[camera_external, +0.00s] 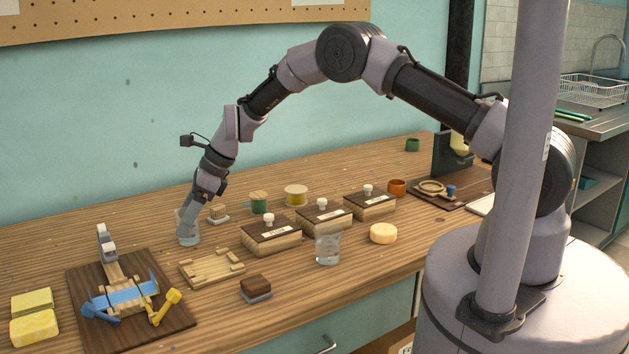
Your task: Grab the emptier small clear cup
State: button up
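One small clear cup (187,236) stands upright on the wooden table at the left, toward the wall. My gripper (192,209) points down at this cup, with its fingertips at the cup's upper part. I cannot tell whether the fingers are around the wall, inside or just behind it, or whether they touch it. A second small clear cup (328,248) stands upright near the table's front edge, apart from my gripper. The contents of both cups are too faint to compare surely.
Wooden boxes with white knobs (270,236) stand in a row right of the gripper. A wooden frame (211,268), a brown block (256,288) and a round yellow soap (383,233) lie in front. A dark board with a blue-banded device (130,298) sits at left.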

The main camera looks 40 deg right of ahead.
jog(key=c, duration=1.1)
jog(key=shift+c, duration=0.2)
